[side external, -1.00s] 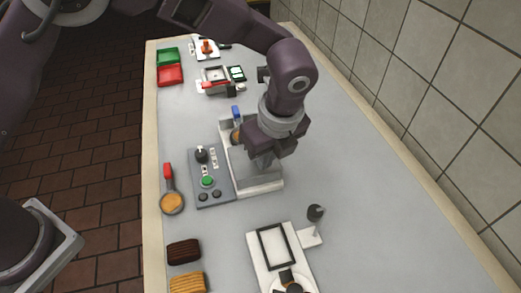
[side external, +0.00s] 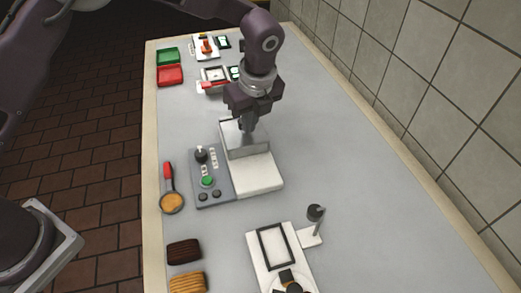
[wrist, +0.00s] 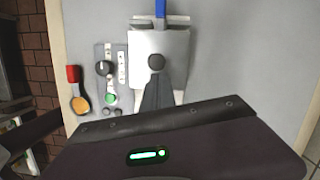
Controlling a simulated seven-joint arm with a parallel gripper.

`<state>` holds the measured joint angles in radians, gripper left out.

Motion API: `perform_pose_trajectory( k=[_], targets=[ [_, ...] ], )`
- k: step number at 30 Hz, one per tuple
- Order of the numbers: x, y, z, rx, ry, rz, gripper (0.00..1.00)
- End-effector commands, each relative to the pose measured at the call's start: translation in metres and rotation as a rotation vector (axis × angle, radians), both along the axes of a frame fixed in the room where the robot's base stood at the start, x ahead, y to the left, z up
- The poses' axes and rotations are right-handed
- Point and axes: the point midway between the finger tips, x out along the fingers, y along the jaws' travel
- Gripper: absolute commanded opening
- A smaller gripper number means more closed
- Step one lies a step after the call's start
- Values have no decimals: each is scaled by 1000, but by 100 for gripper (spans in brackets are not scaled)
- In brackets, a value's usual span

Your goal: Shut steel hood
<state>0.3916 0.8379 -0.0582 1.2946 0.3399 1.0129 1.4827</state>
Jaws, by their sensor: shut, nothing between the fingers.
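The steel hood (side external: 247,146) sits over the far part of a white base (side external: 258,176) in the side view. The base's near part lies bare. In the wrist view the hood (wrist: 172,45) shows from above, with a round dark knob (wrist: 157,62) on it. My gripper (side external: 246,130) is shut and empty, pointing down at the hood's top. In the wrist view its fingers (wrist: 157,78) end beside the knob; I cannot tell whether they touch it. A blue handle (wrist: 160,8) shows at the hood's far end; the space under the hood is hidden.
A grey control panel (side external: 211,187) with a green button stands left of the base. A red-handled ladle (side external: 168,180) lies beside it. Red (side external: 170,75) and green (side external: 167,56) trays stand far left.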

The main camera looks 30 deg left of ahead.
Motion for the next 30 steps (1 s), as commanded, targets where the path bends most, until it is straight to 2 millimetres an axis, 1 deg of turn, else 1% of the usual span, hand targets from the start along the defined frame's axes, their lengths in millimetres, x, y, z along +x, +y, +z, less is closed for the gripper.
perform_pose_trajectory(
  k=[1,4,15,17,19,22,24,27,30],
  targets=[
    [5,5,0,0,0,2,0],
    [10,11,0,1,0,1,0],
    [13,14,0,6,-7,3,0],
    [11,10,0,5,-7,2,0],
    [4,-2,0,3,-5,-3,0],
    [-12,-28,0,-1,1,-6,0],
    [-13,-33,24,-6,-4,-2,0],
    [-17,-39,52,-6,-2,-1,0],
    [-21,-44,74,-6,0,-3,0]
  ],
)
